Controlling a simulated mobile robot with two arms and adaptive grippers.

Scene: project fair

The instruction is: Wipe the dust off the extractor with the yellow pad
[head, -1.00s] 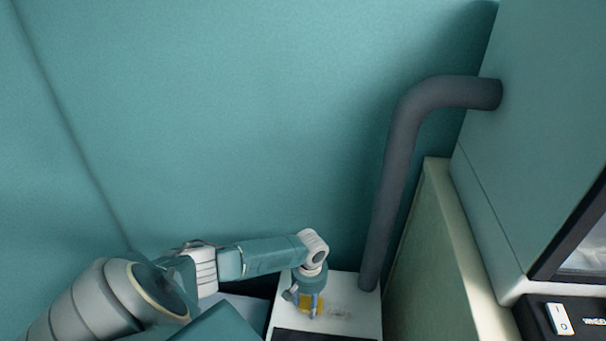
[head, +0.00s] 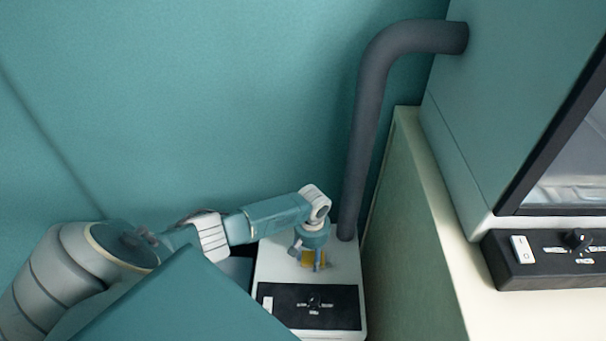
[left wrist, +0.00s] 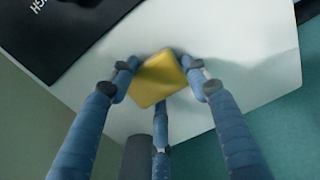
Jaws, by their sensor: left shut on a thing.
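The extractor (head: 275,262) is a white box with a black control panel on its near side and a thick grey hose (head: 366,120) rising from its far right corner. My left gripper (head: 310,262) is shut on the yellow pad (head: 309,257), over the extractor's top near the hose. In the left wrist view the pad (left wrist: 157,79) sits between the fingertips against the white top (left wrist: 240,60). I cannot tell whether it presses on the surface. No dust shows clearly now; the gripper and pad hide part of the top. My right gripper is not in view.
A green side panel (head: 400,230) stands close to the extractor's right. Beyond it, a pale worktop (head: 530,310) holds a teal cabinet with a window (head: 590,165) and a black switch panel (head: 545,262). A teal wall (head: 200,90) is behind.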

